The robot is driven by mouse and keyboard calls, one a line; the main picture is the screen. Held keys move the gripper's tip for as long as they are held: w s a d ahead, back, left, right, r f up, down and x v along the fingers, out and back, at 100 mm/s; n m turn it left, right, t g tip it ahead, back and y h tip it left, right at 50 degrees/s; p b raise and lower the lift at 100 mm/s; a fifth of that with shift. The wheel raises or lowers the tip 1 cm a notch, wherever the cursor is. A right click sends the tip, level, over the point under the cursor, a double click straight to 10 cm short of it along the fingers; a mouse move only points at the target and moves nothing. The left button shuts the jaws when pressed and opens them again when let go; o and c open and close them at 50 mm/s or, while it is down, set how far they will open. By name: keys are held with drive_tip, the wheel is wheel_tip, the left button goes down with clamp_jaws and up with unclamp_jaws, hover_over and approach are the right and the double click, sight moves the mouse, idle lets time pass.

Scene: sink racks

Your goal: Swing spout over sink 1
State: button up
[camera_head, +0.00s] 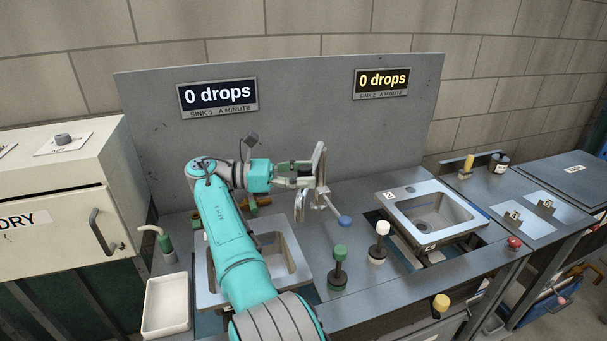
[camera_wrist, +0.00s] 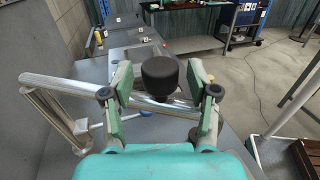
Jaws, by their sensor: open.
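Sink 1 (camera_head: 203,287) is the left basin, partly hidden behind my arm. The metal spout (camera_head: 319,168) stands between the two sinks, near the back panel. My gripper (camera_head: 299,174) is level with the spout's upper part. In the wrist view the spout (camera_wrist: 60,84) is a shiny bar running from an upright post at left across the front of my gripper (camera_wrist: 160,92). The jaws are apart, one finger each side of a black knob-like piece (camera_wrist: 160,75). I cannot tell whether either finger touches the bar. A blue-tipped lever (camera_head: 345,221) sits low at the spout's base.
Sink 2 (camera_head: 410,236) is to the right. A green knob (camera_head: 338,252) and a white knob (camera_head: 382,228) stand on posts at the counter's front. Both drop displays, sink 1 (camera_head: 217,96) and sink 2 (camera_head: 382,82), read 0. A white tray (camera_head: 166,305) is at left.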

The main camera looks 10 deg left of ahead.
wheel_tip(320, 180, up, 10)
drive_tip(key=shift+r, duration=0.1)
idle(0.5)
